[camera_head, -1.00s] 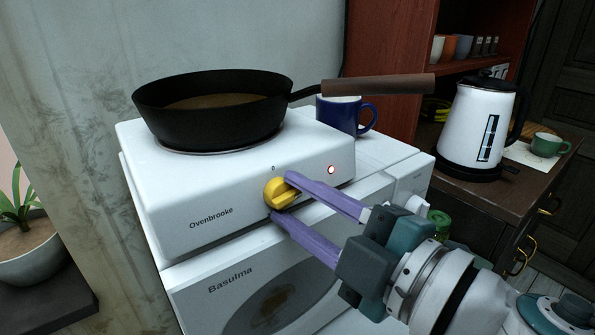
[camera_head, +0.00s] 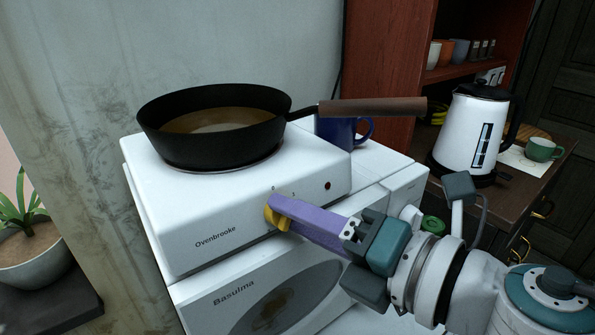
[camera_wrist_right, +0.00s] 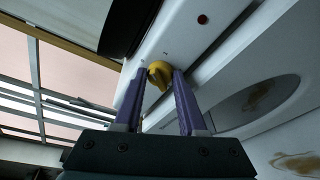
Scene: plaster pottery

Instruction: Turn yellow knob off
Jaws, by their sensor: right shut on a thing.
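The yellow knob (camera_head: 272,213) is on the front face of the white Ovenbrooke hot plate (camera_head: 190,222). My right gripper (camera_head: 280,213) is shut on the knob, its purple fingers hiding much of it in the head view. In the right wrist view the knob (camera_wrist_right: 158,72) sits between the two fingertips (camera_wrist_right: 160,78). The small round indicator light (camera_head: 327,186) right of the knob is dark in the head view; it looks dull red in the wrist view (camera_wrist_right: 203,19). My left gripper is in neither view.
A black frying pan (camera_head: 215,152) with brown content stands on the hot plate, its handle (camera_head: 372,107) reaching right above a blue mug (camera_head: 336,131). The white Basulma appliance (camera_head: 205,289) is below. A white kettle (camera_head: 472,133) and green cup (camera_head: 541,150) stand at right.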

